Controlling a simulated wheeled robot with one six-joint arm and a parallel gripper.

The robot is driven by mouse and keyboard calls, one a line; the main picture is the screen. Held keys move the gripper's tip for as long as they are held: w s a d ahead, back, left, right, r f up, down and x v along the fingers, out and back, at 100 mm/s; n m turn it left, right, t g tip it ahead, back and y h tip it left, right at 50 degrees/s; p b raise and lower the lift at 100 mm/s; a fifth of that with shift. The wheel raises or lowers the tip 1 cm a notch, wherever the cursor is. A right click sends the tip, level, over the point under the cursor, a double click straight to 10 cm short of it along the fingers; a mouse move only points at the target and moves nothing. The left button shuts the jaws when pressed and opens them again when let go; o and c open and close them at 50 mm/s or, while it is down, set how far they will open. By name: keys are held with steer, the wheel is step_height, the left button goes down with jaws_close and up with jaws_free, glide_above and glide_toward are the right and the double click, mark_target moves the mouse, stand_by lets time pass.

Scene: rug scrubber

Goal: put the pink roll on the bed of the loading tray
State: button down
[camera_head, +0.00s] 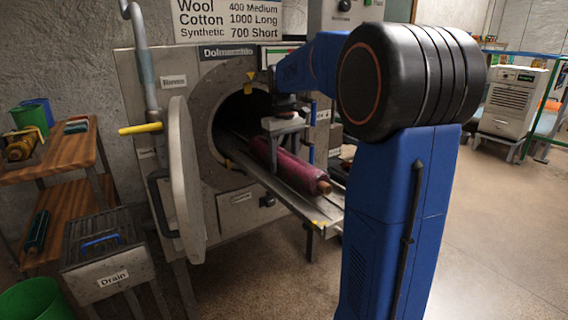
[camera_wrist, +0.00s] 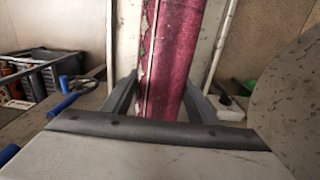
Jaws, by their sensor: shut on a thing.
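The pink roll (camera_head: 290,168) lies lengthwise along the metal loading tray (camera_head: 322,207), which juts out from the round opening of the machine. A brown core end shows at the roll's near end. My gripper (camera_head: 283,140) is over the roll, close to the machine's opening. In the wrist view the pink roll (camera_wrist: 172,60) runs between the two fingers of my gripper (camera_wrist: 165,100), and the fingers are shut on it. The tray's pale bed (camera_wrist: 214,30) shows beside the roll in the wrist view. Whether the roll touches the bed under the gripper cannot be told.
The machine's round door (camera_head: 183,180) stands open at the left of the opening. A drain box (camera_head: 108,262) and a wooden shelf (camera_head: 55,157) with rolls stand further left. A green bin (camera_head: 35,300) is at the lower left.

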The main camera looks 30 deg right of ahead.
mark_target(284, 152)
steer(key=shift+f, duration=0.3)
steer(key=shift+f, duration=0.2)
steer(key=c, duration=0.7)
jaws_free()
step_height(284, 152, up, 12)
steer(key=shift+r, duration=0.2)
